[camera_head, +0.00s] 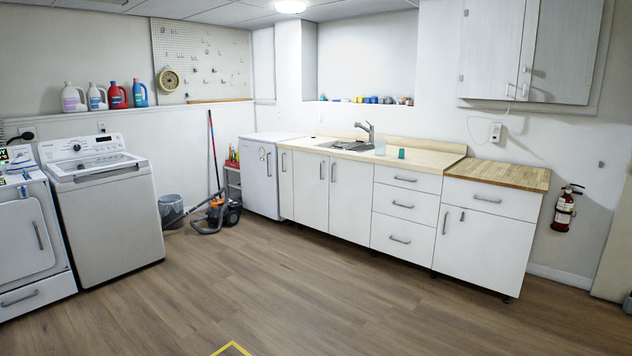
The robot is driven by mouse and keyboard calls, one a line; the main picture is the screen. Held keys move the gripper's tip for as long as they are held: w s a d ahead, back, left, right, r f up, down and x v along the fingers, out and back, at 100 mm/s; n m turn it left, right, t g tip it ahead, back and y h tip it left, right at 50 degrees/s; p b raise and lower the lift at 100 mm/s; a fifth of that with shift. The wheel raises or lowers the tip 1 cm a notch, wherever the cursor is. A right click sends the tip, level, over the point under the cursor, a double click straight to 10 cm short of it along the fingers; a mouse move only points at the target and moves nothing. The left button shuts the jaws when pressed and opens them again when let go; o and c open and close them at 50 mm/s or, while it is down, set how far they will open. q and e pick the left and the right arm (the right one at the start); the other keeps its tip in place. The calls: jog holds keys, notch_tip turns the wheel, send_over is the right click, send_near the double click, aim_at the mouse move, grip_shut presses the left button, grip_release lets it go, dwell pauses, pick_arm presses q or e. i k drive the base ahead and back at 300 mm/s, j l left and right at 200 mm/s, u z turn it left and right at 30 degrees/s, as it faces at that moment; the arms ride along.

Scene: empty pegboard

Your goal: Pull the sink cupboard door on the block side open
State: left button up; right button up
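The sink (345,146) is set in a pale countertop along the back wall. Below it are two white cupboard doors, both shut. The left sink door (308,200) has an upright grey handle near its right edge. The right sink door (351,208), on the side towards the wood-block top (500,175), has an upright grey handle (333,172) near its left edge. Neither of my grippers shows in this view.
A drawer stack (404,216) stands right of the sink doors, then a cabinet (484,245) under the wood-block top. A small white fridge-like unit (259,178), vacuum (224,212) and bucket (172,209) stand left. The wooden floor (330,290) in front is clear.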

aim_at(350, 180)
jog(key=i+u, duration=0.15)
jog(key=i, duration=5.1)
